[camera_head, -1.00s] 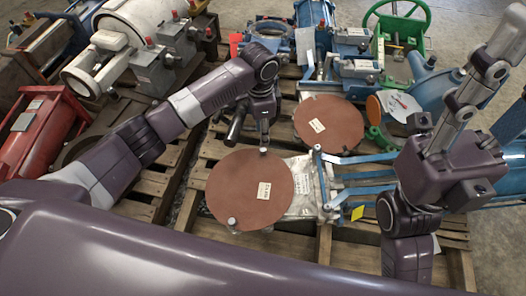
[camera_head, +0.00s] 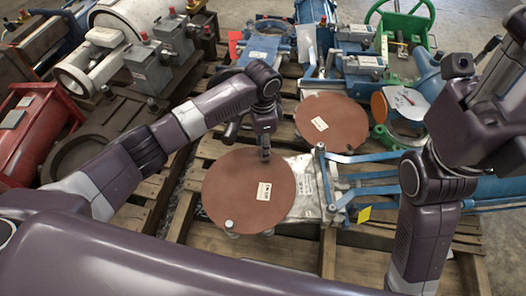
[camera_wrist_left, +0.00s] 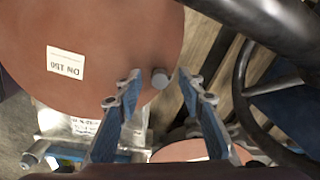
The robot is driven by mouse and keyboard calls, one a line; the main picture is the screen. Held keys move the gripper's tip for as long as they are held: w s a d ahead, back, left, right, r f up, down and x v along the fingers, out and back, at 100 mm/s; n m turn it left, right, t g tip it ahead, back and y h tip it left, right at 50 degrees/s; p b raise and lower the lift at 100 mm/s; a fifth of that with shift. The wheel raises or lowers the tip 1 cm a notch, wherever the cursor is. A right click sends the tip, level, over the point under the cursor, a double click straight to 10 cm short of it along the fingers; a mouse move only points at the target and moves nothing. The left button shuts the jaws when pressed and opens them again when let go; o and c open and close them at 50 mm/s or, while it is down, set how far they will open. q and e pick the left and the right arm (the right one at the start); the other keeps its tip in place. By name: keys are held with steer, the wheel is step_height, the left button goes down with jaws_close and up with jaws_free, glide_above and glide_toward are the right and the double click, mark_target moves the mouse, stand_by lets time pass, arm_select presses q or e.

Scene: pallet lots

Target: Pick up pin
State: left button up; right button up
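A small grey round-headed pin (camera_wrist_left: 160,78) stands at the edge of a red-brown disc (camera_wrist_left: 95,35) with a white label. In the left wrist view it shows between the blue fingers of my left gripper (camera_wrist_left: 160,92), which are spread apart with a gap on each side. In the head view my left gripper (camera_head: 265,154) points down at the far edge of the disc (camera_head: 235,187) and largely hides this pin. Another grey pin (camera_head: 229,224) shows at the disc's near edge. My right arm is at the right; its gripper is out of the picture.
A second red-brown disc (camera_head: 333,121) lies behind. Blue valve frames (camera_head: 365,175) stand right of the near disc. A wooden pallet (camera_head: 275,250) lies beneath. A green handwheel (camera_head: 420,15), white motor (camera_head: 110,50) and red housing (camera_head: 35,140) surround the work area.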

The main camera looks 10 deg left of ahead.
arm_select(q)
jaws_close()
steer(key=shift+r, duration=0.2)
